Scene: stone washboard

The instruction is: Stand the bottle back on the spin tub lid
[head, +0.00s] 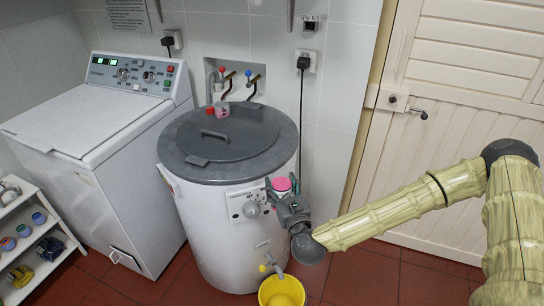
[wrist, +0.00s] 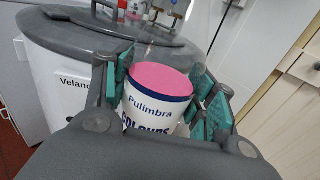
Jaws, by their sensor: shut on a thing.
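My gripper (head: 285,196) is shut on a white bottle with a pink top (head: 282,184). In the wrist view the bottle (wrist: 150,112) sits between the teal finger pads, lettered "Pulimbra COLOURS"; its lower part is hidden by the gripper. It looks roughly upright, slightly tilted in the wrist picture. The gripper holds it beside the front right of the white spin tub (head: 210,225), apparently below the rim of the grey lid (head: 255,130). The lid is closed, with a handle in its middle, and also shows in the wrist view (wrist: 75,30).
A small pink-and-red item (head: 220,109) stands at the lid's back edge, near the wall taps (head: 248,78). A washing machine (head: 100,120) is at left, a yellow bucket (head: 282,291) below the tub's spout, and a shelf (head: 35,240) at far left. The lid's front is bare.

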